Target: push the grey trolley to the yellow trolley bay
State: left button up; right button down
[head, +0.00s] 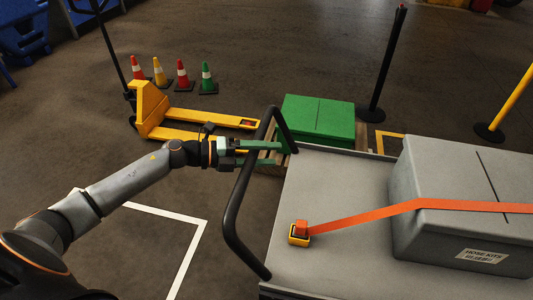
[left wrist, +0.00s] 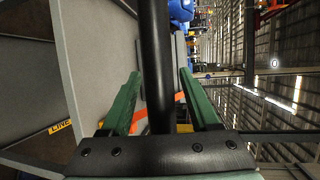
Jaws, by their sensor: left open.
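The grey trolley (head: 340,185) fills the lower right of the head view, with a black tubular push handle (head: 236,200) at its left end. My left gripper (head: 277,153) is at the upper part of this handle, its green fingers open. In the left wrist view the handle bar (left wrist: 156,70) runs between the two open fingers (left wrist: 160,95); contact cannot be told. A yellow floor line (head: 390,134), perhaps part of the yellow trolley bay, shows beyond the trolley; the rest is hidden. My right gripper is not in view.
A grey case (head: 465,190) is strapped on the trolley with an orange strap (head: 375,213). A green box on a pallet (head: 318,117), a yellow pallet truck (head: 155,112), several cones (head: 182,75) and posts (head: 385,65) stand beyond. White lines (head: 190,250) mark floor at left.

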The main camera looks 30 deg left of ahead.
pick_arm(q)
jog(key=shift+s, duration=0.1)
jog(key=b+v, duration=0.1)
jog(key=v, duration=1.1)
jog(key=shift+a, duration=0.15)
jog(key=shift+s+r, duration=0.1)
jog(key=shift+r, duration=0.05)
